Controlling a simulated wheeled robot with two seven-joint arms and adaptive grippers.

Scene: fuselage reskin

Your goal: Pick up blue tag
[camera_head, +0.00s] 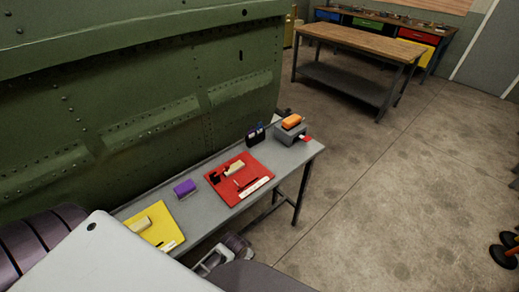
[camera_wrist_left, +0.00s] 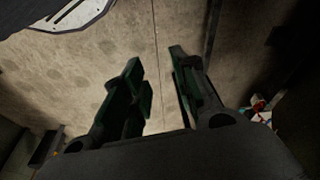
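A small black holder (camera_head: 255,135) stands on the grey workbench, with small blue pieces showing at its top; a blue tag (camera_head: 260,127) may be one of them, but it is too small to be sure. In the left wrist view my left gripper (camera_wrist_left: 158,75) has its two dark fingers apart with only bare floor between them. It is empty, and no blue tag is visible there.
A green fuselage panel (camera_head: 130,90) rises behind. Open floor (camera_head: 400,190) lies right, with a wooden table (camera_head: 360,40) beyond.

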